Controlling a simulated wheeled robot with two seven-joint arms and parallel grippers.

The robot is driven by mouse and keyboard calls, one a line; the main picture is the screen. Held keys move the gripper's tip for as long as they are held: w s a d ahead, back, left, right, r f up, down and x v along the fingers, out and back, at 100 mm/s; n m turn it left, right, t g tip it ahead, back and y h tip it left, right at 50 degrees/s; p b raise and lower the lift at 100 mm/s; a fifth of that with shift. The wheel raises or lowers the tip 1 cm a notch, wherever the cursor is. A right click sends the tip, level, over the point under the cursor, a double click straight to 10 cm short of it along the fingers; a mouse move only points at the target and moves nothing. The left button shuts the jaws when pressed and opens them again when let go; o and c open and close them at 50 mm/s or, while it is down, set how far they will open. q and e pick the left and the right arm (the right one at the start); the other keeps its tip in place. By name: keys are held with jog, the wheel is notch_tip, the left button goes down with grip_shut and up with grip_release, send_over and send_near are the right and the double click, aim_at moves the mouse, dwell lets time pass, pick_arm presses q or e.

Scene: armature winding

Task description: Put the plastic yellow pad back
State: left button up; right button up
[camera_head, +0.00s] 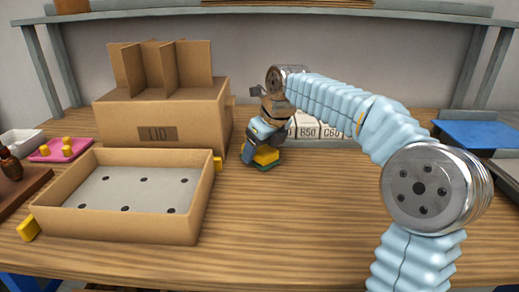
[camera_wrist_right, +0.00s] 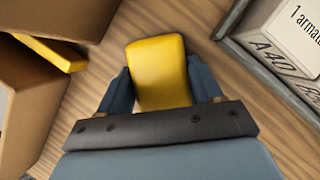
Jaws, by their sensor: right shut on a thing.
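My right gripper (camera_head: 258,148) is shut on a yellow pad (camera_head: 266,155), just right of the cardboard boxes. In the right wrist view the pad (camera_wrist_right: 160,72) sits between the two blue-grey fingers of the gripper (camera_wrist_right: 159,88). A dark green edge shows under the pad in the head view; whether the pad touches the table is unclear. Other yellow pieces stand at the open cardboard box (camera_head: 130,236): one at its front left corner (camera_head: 28,229), one at its back right (camera_head: 218,163). My left gripper is not in view.
A taller cardboard box marked LID (camera_head: 190,118), with upright dividers, stands behind the open box. Labelled boxes (camera_head: 310,132) are right of my gripper. A pink tray (camera_head: 48,156) with yellow cubes is at the left. A blue-topped item (camera_head: 482,134) is at the right. The front middle table is clear.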

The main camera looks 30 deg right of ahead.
jog(key=shift+f, duration=0.15)
jog(key=o, duration=1.1)
jog(key=shift+o, duration=0.2)
jog(key=shift+r, duration=0.45)
jog(key=p+v, duration=0.1)
jog(key=v, duration=1)
jog(key=shift+s+r+p, duration=0.15)
jog(key=shift+s+p, duration=0.1)
jog(key=shift+p, duration=0.1)
